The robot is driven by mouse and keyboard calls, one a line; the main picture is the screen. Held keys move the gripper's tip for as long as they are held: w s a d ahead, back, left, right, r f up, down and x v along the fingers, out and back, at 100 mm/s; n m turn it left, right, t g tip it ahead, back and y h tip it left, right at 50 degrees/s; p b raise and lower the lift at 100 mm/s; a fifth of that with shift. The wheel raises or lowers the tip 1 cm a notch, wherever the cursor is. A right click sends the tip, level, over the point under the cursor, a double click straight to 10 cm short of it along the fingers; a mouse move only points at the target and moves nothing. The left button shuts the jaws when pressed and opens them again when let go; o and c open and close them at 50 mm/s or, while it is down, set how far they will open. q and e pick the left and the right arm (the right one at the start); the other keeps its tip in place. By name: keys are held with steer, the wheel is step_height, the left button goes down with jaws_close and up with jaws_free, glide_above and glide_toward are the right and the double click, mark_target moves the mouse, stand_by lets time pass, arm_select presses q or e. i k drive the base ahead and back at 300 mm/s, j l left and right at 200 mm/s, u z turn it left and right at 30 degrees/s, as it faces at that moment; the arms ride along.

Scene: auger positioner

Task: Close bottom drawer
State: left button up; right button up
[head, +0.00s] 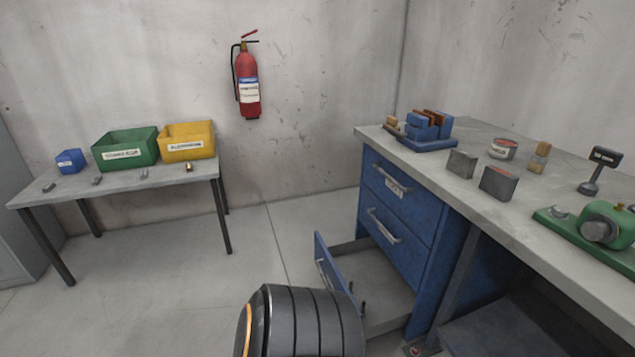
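The bottom drawer (321,262) of the blue cabinet is pulled out. Its blue front panel stands well away from the cabinet, and its grey inside shows between the two. The two drawers above, the middle one (398,240) and the top one (398,185), are flush with the cabinet. A thick dark grey link of my own arm (305,325) rises from the bottom edge and covers the lower part of the open drawer's front. Small dark bits beside that panel are too small to identify. I make out neither gripper clearly.
The grey workbench (470,195) above the cabinet carries blue blocks, small boxes, a can and a green machine (605,224). A side table (150,180) at left holds green and yellow bins. The floor (180,270) between them is clear. A fire extinguisher (248,85) hangs on the wall.

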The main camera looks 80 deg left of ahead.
mark_target(390, 302)
steer(key=u, duration=2.45)
